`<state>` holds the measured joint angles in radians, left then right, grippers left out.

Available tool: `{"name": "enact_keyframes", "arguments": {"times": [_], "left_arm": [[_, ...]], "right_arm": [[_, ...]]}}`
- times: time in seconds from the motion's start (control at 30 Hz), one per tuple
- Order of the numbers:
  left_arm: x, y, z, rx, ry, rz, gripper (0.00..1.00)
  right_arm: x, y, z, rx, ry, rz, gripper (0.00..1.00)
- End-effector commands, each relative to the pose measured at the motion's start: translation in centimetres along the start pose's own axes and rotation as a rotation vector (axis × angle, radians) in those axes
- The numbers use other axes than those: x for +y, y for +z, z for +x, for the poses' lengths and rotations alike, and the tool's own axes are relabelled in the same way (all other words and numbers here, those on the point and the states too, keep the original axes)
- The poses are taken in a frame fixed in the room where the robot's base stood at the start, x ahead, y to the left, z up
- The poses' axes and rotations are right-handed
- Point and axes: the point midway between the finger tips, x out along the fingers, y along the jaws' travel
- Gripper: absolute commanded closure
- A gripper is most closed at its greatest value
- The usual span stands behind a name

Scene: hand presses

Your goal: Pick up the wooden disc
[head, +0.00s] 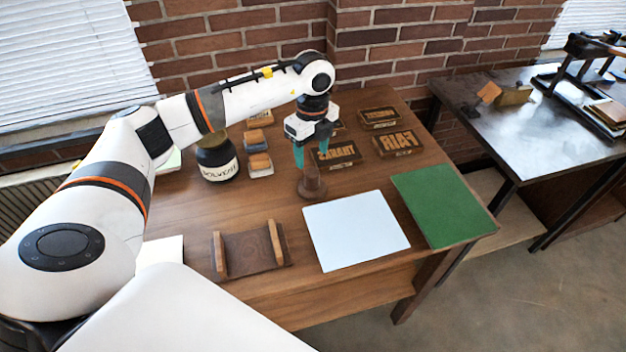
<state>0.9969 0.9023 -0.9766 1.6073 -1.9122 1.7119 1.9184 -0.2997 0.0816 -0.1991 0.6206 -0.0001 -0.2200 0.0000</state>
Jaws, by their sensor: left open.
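The wooden disc (312,192) is a dark brown round piece with an upright knob-like part. It lies on the wooden table just behind the white sheet. My left gripper (313,160) points down directly above it, with teal fingers apart and nothing seen between them. The fingertips are close to the top of the knob; I cannot tell whether they touch it. My right gripper is not in view.
Carved letter blocks (397,144) lie behind and to the right. A wooden cradle (252,250), a dark labelled jar (216,160) and small brushes or blocks (259,164) are to the left. A second table (480,125) stands right.

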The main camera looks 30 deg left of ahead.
Motion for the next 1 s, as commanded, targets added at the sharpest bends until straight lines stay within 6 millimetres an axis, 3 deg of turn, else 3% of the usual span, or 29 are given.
{"name": "enact_keyframes", "arguments": {"times": [0.13,0.37,0.63,0.93,1.0], "left_arm": [[0.0,0.1,2.1,-0.002,-0.002,0.002,0.41],[0.1,0.1,3.8,-0.004,-0.001,0.003,0.41],[0.3,-0.1,7.7,-0.004,-0.001,0.004,0.41],[0.3,-0.1,8.4,-0.004,0.002,0.005,0.41],[0.3,-0.1,8.4,-0.004,0.002,0.005,0.51]], "right_arm": [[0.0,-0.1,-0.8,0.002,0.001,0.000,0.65],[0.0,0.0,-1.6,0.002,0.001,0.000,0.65],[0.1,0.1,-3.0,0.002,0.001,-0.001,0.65],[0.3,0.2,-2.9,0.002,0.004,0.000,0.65],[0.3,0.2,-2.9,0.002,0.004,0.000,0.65]]}}
